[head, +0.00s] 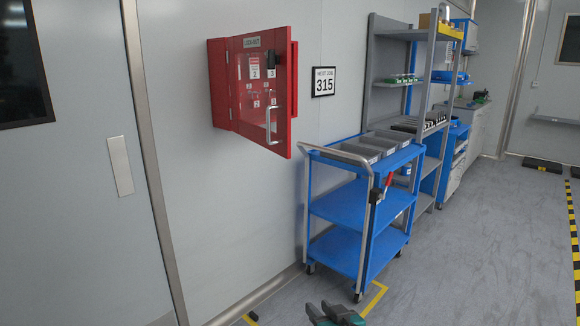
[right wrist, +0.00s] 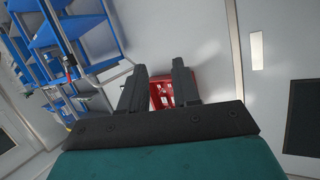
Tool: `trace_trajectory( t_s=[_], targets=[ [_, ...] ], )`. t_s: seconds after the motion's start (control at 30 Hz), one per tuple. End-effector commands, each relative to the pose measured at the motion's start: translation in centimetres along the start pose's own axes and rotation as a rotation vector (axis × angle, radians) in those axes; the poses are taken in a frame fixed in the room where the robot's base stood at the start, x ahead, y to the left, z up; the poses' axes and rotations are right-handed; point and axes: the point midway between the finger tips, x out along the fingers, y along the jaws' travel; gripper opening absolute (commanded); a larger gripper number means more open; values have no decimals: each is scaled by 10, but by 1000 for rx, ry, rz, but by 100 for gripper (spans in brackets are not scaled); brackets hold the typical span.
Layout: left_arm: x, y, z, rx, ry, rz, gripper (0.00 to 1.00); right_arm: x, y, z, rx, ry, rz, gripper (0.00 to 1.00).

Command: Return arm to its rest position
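My right gripper (head: 333,313) shows at the bottom edge of the head view, low over the floor, with its arm out of frame. In the right wrist view its two dark fingers (right wrist: 160,72) stand apart with nothing between them. The gripper is open and empty. My left gripper is in neither view. A red wall cabinet (head: 219,85) with a clear front and a pale handle hangs on the wall. It also shows beyond the fingertips in the right wrist view (right wrist: 187,91), well apart from them.
A blue cart (head: 338,210) with grey bins on top stands by the wall, right of the cabinet. A grey shelf rack (head: 370,60) stands behind it. A grey door (head: 80,190) is at the left.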

Motion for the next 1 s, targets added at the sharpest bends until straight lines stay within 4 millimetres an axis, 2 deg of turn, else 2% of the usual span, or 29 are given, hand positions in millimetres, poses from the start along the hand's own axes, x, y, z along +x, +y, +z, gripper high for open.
trace_trajectory(
  t_s=[0.03,0.1,0.17,0.3,0.4,0.5,0.6,0.73,1.0],
  targets=[
    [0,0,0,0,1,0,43,-21,3,28,6,-29,16,31],
    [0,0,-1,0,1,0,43,-48,7,57,5,-62,36,31],
    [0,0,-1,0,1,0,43,-72,10,79,2,-89,55,31],
    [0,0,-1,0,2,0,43,-134,16,124,-13,-157,98,31],
    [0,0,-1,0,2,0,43,-178,18,147,-30,-204,126,31],
    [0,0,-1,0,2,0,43,-215,20,161,-50,-243,148,31],
    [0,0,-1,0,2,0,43,-243,20,168,-66,-271,162,31],
    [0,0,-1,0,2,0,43,-261,20,172,-77,-291,173,31],
    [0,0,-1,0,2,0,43,-264,20,173,-80,-295,175,31]
  ],
)
